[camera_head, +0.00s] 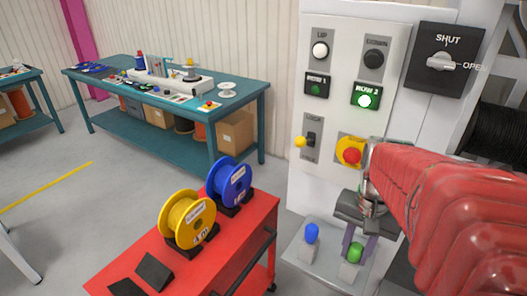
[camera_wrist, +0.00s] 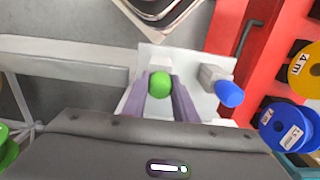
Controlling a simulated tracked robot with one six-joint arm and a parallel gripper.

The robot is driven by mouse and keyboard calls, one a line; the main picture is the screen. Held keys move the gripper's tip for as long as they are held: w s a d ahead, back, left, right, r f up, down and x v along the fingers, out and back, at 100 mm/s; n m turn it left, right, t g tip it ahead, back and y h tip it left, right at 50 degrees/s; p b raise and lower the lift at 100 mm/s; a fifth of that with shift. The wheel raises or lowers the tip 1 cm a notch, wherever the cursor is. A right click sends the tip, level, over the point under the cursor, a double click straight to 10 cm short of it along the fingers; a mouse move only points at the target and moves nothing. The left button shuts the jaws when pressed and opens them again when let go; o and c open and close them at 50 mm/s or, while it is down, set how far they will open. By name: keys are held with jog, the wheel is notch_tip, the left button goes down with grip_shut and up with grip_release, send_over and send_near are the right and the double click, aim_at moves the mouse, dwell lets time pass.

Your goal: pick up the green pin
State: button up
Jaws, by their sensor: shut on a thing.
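The green pin (camera_head: 355,252) has a round green head and sits at a pale block on the light shelf (camera_head: 318,270) below the control panel. It also shows in the wrist view (camera_wrist: 159,84), between the two purple-grey fingers. My gripper (camera_head: 353,246) points down over the shelf and is shut on the green pin. The pin's lower part is partly hidden by the fingers, and I cannot tell whether it is clear of its block. A blue pin (camera_head: 311,232) stands in its own block to the left, apart from my gripper; it also shows in the wrist view (camera_wrist: 229,94).
The control panel (camera_head: 340,150) with buttons, a yellow-tipped lever (camera_head: 300,141) and a red stop button (camera_head: 352,156) rises behind my gripper. A red cart (camera_head: 150,260) at left carries a yellow reel (camera_head: 187,218) and a blue reel (camera_head: 229,181). A teal workbench (camera_head: 180,105) stands behind.

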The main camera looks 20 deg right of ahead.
notch_tip(320, 180, up, 10)
jog(key=shift+f, duration=0.1)
dwell(0.4)
jog(key=shift+d, duration=0.1)
dwell(0.4)
